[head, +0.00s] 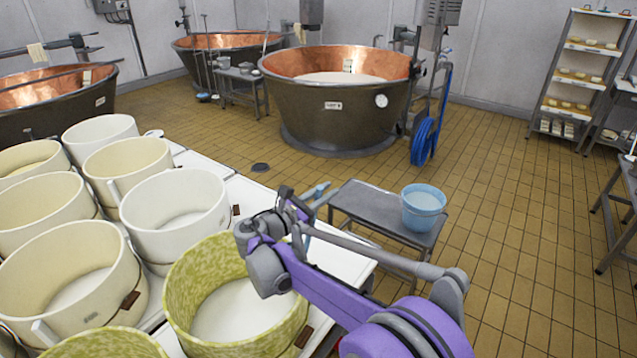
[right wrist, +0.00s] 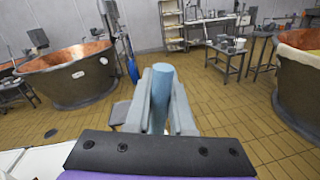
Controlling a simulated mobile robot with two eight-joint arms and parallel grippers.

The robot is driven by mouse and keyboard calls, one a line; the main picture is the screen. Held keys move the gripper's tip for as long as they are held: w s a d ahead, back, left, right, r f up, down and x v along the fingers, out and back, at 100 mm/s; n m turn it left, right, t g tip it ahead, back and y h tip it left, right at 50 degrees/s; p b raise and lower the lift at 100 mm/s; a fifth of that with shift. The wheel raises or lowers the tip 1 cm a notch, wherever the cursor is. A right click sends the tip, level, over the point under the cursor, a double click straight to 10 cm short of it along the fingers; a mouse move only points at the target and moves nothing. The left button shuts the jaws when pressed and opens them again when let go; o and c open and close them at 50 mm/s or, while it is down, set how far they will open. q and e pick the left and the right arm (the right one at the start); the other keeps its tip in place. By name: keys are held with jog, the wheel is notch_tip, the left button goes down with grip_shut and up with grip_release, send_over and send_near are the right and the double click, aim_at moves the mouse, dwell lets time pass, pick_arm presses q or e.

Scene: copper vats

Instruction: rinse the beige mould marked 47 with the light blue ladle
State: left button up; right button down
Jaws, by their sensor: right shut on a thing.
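My right gripper (head: 299,204) is shut on a light blue rod, apparently the handle of the light blue ladle (head: 317,190). In the right wrist view the handle (right wrist: 161,95) stands between the two grey fingers; the ladle's bowl is not visible. The gripper is above the right edge of the mould table, beyond a mottled green-yellow mould (head: 182,300). Several beige moulds, one at the front left (head: 110,287) and one further back (head: 128,168), stand on the table. I cannot read 47 on any of them. My left gripper is not in view.
A light blue bucket (head: 424,212) stands on a low grey bench (head: 365,205) right of the table. A white mould (head: 175,222) stands among the beige ones. Copper vats (head: 335,115) are behind. The tiled floor (head: 510,200) at right is largely clear.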

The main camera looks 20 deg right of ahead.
jog(key=s+d+f+m+b, duration=0.3)
jog(key=s+d+f+m, duration=0.15)
jog(key=s+f, duration=0.3)
jog(key=s+d+f+m+b, duration=0.3)
jog(key=s+f+m, duration=0.2)
jog(key=s+f, duration=0.25)
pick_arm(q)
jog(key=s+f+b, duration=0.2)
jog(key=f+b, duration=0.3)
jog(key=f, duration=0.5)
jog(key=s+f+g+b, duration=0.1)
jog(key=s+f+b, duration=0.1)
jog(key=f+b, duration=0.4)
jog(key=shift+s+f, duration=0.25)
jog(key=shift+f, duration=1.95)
pick_arm(e)
notch_tip(320, 180, down, 15)
jog(key=s+d+m, duration=0.2)
jog(key=s+m, duration=0.1)
jog(key=m, duration=0.4)
jog(key=shift+d+m, duration=0.2)
jog(key=shift+m, duration=0.15)
